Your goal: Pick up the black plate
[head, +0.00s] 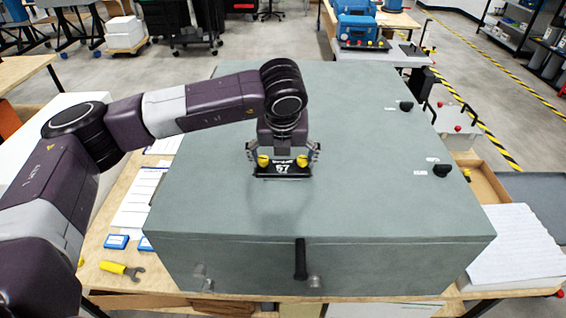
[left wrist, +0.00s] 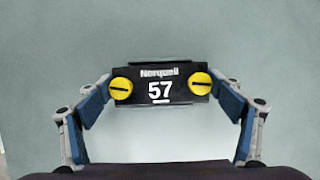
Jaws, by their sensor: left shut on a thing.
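The black plate (head: 283,172) carries the number 57 and two yellow slotted knobs. It is over the top of the large grey-green cabinet (head: 230,205), and a dark patch shows on the surface below it. My left gripper (head: 283,160) is shut on the plate, with one finger at each end. In the left wrist view the plate (left wrist: 160,84) sits level between the blue finger pads of my left gripper (left wrist: 160,95). I cannot tell whether the plate touches the cabinet top. My right gripper is not in view.
Black knobs (head: 441,170) stand on the right of the cabinet top, and a black handle (head: 300,259) is on its front. A yellow-handled tool (head: 118,269) and blue boxes (head: 116,241) lie on the wooden table at the left. The cabinet top around the plate is clear.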

